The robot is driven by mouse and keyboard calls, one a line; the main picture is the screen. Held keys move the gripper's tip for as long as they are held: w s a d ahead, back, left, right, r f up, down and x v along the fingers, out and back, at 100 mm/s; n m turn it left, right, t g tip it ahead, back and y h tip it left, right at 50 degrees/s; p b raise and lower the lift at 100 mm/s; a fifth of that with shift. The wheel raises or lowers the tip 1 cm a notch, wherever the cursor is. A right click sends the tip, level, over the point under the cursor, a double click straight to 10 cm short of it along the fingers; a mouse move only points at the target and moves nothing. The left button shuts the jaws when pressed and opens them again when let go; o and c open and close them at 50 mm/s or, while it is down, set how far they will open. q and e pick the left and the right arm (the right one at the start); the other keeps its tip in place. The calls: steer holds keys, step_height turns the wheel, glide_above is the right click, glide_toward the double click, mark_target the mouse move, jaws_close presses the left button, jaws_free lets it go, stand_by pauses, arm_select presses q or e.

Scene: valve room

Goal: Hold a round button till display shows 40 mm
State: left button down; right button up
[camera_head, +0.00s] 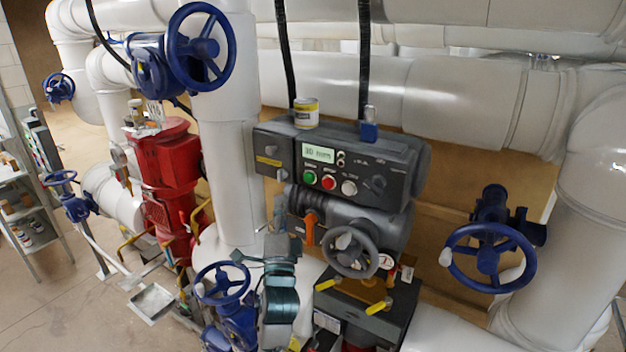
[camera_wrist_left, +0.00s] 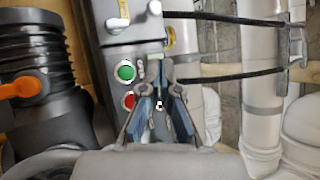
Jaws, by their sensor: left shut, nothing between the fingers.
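The grey control box (camera_head: 397,160) carries a lit display (camera_head: 318,153) that seems to read 30 mm, though the digits are blurred. Under it sit a round green button (camera_head: 310,177), a red button (camera_head: 329,182) and a pale button (camera_head: 349,188). My left gripper (camera_head: 284,243) is below the box, short of the buttons. In the left wrist view its closed fingers (camera_wrist_left: 159,80) show beside the green button (camera_wrist_left: 125,72) and red button (camera_wrist_left: 128,100), with nothing between them. Contact with a button is not visible. My right gripper is not in view.
A grey handwheel (camera_head: 350,252) and an orange lever (camera_head: 311,229) sit under the box. Blue handwheels stand at right (camera_head: 488,253) and lower left (camera_head: 222,284).

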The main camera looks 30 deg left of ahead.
mark_target(309, 178)
arm_select(q)
steer(key=shift+s+r, duration=0.1)
steer(key=shift+r, duration=0.15)
steer(key=shift+a, duration=0.2)
steer(key=w+b, duration=0.2)
steer(key=w, duration=0.6)
steer(key=shift+w+d, duration=0.4)
steer(key=shift+d, duration=0.05)
stand_by(0.4)
steer(key=shift+w, duration=0.15)
stand_by(0.6)
